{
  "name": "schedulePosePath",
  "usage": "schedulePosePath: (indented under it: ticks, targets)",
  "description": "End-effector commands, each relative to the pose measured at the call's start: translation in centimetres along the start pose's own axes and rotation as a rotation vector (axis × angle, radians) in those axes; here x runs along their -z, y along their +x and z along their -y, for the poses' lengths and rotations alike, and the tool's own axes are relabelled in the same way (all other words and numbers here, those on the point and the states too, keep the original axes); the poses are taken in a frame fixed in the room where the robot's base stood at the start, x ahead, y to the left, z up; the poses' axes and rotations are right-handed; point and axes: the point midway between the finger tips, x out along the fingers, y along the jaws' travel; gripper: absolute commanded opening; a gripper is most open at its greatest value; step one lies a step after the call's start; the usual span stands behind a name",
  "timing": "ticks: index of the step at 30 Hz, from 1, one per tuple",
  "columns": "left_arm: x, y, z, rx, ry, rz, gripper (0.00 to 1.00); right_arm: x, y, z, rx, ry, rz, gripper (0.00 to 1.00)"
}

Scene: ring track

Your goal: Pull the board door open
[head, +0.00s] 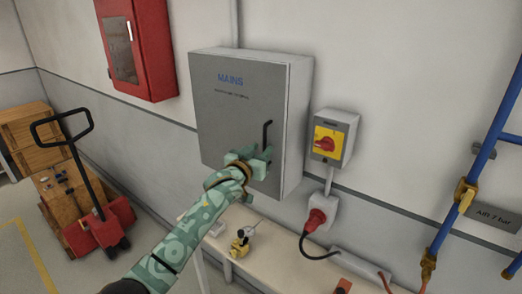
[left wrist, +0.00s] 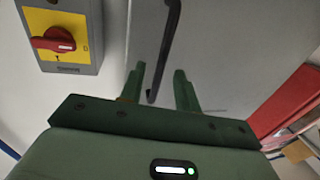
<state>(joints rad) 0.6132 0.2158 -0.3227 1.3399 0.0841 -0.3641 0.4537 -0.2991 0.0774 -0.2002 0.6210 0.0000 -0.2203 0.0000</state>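The grey board marked MAINS (head: 235,125) hangs on the wall; its door looks shut, flush with the box. A dark bar handle (head: 267,133) stands upright near the door's right edge. My left gripper (head: 258,158) is at the handle's lower part in the head view and hides its lower end. In the left wrist view the handle (left wrist: 168,45) runs down between the two fingers of the left gripper (left wrist: 160,88). The fingers are apart, with clear gaps on both sides of the handle, so no grip shows. My right gripper is not in view.
A yellow and red switch (head: 327,140) sits on the wall right of the board, with a red plug (head: 315,220) below. A bench (head: 275,245) stands underneath, holding small items. A red cabinet (head: 137,45) hangs left. A pallet truck (head: 100,225) stands on the floor. Blue pipes (head: 485,150) run at right.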

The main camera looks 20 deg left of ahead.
Motion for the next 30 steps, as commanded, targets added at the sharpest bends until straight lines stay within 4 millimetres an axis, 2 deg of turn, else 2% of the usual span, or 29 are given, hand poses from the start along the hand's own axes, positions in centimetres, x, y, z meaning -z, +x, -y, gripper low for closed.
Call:
schedulePosePath:
  ticks: [4, 12, 15, 16, 24, 30]
  targets:
    - [0.0, 0.8, -0.1, 0.000, 0.001, 0.000, 0.33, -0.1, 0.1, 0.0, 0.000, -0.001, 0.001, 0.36]
    - [0.0, 0.9, 0.0, 0.000, 0.001, 0.000, 0.33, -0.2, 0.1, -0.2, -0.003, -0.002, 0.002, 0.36]
    - [0.0, 0.9, 0.0, 0.000, 0.001, 0.000, 0.05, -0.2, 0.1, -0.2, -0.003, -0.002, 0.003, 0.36]
    - [0.0, 0.9, 0.0, 0.000, 0.001, 0.000, 0.00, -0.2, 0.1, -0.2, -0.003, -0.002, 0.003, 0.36]
    - [0.1, 0.6, 0.2, -0.007, 0.003, 0.000, 0.00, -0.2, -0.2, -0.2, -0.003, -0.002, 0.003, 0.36]
    - [0.3, -1.4, 1.2, -0.063, 0.009, 0.003, 0.00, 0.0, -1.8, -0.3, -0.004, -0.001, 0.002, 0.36]
